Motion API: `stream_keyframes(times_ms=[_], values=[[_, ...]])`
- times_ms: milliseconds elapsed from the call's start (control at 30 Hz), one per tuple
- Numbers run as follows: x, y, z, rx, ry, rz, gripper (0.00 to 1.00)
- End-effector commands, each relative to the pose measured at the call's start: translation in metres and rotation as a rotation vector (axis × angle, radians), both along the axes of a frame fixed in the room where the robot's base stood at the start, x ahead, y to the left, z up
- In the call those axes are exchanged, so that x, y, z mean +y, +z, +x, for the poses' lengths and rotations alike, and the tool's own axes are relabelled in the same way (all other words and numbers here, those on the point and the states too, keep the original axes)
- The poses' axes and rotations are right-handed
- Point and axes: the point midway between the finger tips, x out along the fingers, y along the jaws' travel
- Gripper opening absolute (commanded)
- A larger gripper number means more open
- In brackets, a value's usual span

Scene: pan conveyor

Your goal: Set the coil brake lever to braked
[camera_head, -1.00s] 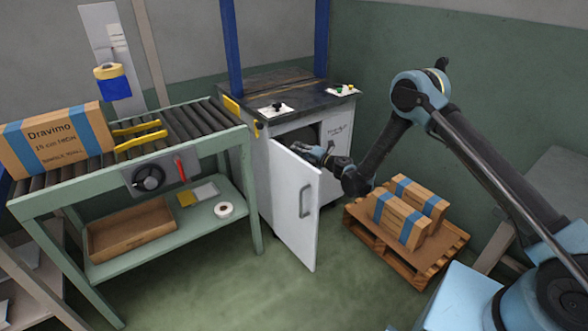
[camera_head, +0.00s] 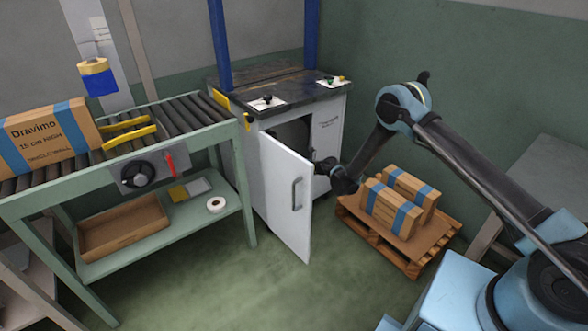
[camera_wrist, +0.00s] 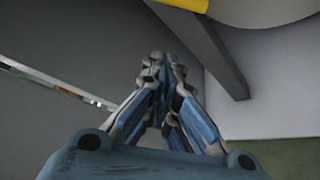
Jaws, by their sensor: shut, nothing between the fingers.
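The white cabinet (camera_head: 333,128) stands with its door (camera_head: 284,200) open. My gripper reaches into it behind the door, so the fingers are hidden in the head view. In the wrist view my gripper (camera_wrist: 163,62) is shut and empty, with its fingertips together. Above it in the wrist view are a yellow piece (camera_wrist: 190,4), cut off by the frame edge, and a dark grey bar (camera_wrist: 212,50). I cannot tell whether either is part of the coil brake lever. Contact with my gripper is not clear. No lever is recognisable inside the cabinet in the head view.
A roller conveyor (camera_head: 62,192) with a red lever (camera_head: 170,163) and a black knob (camera_head: 138,174) on its panel stands left. A pallet (camera_head: 388,240) with boxes is right of the door. A pale rounded form (camera_wrist: 262,10) shows at the wrist view's top right.

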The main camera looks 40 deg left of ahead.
Motion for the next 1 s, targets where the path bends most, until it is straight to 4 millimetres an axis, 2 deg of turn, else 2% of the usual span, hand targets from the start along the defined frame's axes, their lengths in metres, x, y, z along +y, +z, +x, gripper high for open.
stream_keyframes(times_ms=[100, 167, 300, 500, 1000], values=[[0.021, -0.007, -0.005, 0.001, 0.0, 0.001, 0.0], [0.027, -0.007, -0.003, 0.001, -0.002, 0.001, 0.0], [0.025, 0.006, 0.014, 0.0, -0.002, 0.0, 0.0], [0.025, 0.014, 0.025, 0.0, -0.001, 0.001, 0.0], [0.024, 0.016, 0.03, -0.003, -0.003, 0.0, 0.0]])
